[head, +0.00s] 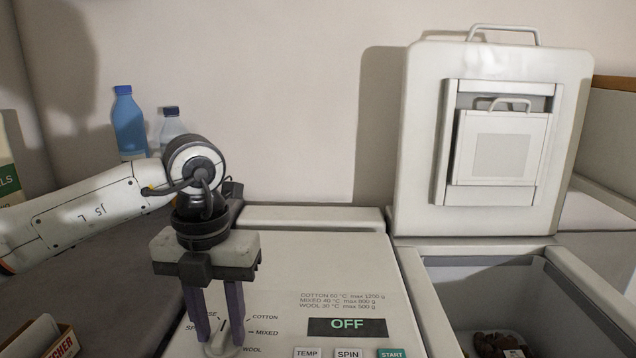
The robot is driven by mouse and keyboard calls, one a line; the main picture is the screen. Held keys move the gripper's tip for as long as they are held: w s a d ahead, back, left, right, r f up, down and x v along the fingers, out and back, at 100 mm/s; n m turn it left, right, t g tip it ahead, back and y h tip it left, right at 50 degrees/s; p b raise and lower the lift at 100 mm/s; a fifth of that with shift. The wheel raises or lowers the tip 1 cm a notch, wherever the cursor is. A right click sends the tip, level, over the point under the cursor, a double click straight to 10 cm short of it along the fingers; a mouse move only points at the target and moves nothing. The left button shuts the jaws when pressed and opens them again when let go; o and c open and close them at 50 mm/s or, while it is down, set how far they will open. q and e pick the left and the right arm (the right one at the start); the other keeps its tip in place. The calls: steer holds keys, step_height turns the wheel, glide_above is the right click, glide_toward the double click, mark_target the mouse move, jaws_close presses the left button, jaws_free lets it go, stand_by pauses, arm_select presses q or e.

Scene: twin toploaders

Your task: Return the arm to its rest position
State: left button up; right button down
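My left arm (85,222) comes in from the left over the left toploader. My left gripper (220,338) points down at the white dial knob (222,350) on its control panel. Its two purple fingers stand apart, with part of the knob showing between them. I cannot tell whether the fingers touch the knob. The panel's display (347,328) reads OFF. My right gripper is not in view.
The right toploader's lid (415,150) stands upright, and its tub (480,300) is open with dark items inside. A blue bottle (128,125) and a clear bottle (172,128) stand behind my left arm. A box (45,345) is at lower left.

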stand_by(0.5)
arm_select(q)
step_height(320, 180, up, 10)
step_height(320, 180, down, 10)
steer(key=shift+f, duration=0.2)
steer(key=shift+r+m, duration=0.3)
steer(key=m+p, duration=0.1)
steer(key=m, duration=0.3)
steer(key=shift+m, duration=1.2)
steer(key=shift+m+p, duration=0.4)
steer(key=shift+m, duration=0.5)
